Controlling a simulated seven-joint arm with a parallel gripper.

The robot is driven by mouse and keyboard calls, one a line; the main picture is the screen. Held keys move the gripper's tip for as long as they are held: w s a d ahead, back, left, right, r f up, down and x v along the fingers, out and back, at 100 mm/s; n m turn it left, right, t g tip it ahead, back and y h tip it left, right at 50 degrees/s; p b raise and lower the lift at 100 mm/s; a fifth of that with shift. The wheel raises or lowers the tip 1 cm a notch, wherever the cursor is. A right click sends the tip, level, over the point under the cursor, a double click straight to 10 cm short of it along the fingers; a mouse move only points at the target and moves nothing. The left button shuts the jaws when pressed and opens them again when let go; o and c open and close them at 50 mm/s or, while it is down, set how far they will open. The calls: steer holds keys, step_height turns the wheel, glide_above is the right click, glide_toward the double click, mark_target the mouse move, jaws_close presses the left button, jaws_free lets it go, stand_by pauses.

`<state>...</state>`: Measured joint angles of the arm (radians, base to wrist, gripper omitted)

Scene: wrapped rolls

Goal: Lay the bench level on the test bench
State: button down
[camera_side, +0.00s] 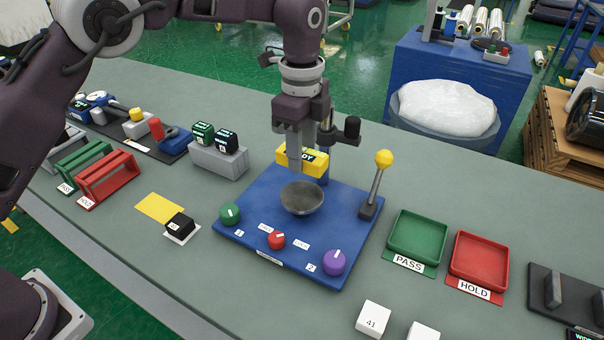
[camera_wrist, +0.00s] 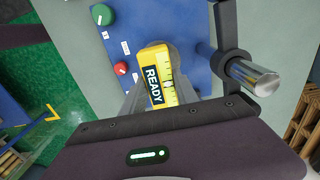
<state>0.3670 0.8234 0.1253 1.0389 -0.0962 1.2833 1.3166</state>
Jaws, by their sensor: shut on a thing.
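The blue test bench (camera_side: 250,205) is a flat board on the table, with green, red and purple knobs, a grey dish (camera_side: 302,198) and a yellow-topped lever (camera_side: 376,184). My gripper (camera_side: 301,163) points down and is shut on the block. I cannot tell whether the block touches anything below, as its underside is hidden.
A dark cylinder on a post (camera_side: 346,131) stands close to the right of my gripper. Two small blocks on a grey stand (camera_side: 218,158) are to the left. Green PASS (camera_side: 417,237) and red HOLD (camera_side: 479,260) trays lie to the right. A yellow mat (camera_side: 159,207) lies front left.

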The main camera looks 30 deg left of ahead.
mark_target(282, 144)
steer(key=shift+w+a+r, duration=0.15)
steer(key=shift+a+r, duration=0.65)
steer(key=shift+r, duration=0.05)
steer(key=a, duration=0.3)
steer(key=shift+w+f, duration=0.1)
steer(key=shift+f, duration=0.25)
steer(key=s+a+f, duration=0.1)
steer(key=a+f, duration=0.1)
steer(key=a, duration=0.4)
steer(key=s+a+f, duration=0.1)
steer(key=a+f, duration=0.1)
steer(key=a, duration=0.4)
steer(key=s+a+f, duration=0.4)
steer(key=s+a, duration=0.8)
steer(key=a, duration=0.2)
steer(key=shift+s+a+f, duration=0.2)
steer(key=shift+s, duration=0.1)
steer(key=shift+f, duration=2.5)
steer(key=shift+f, duration=0.1)
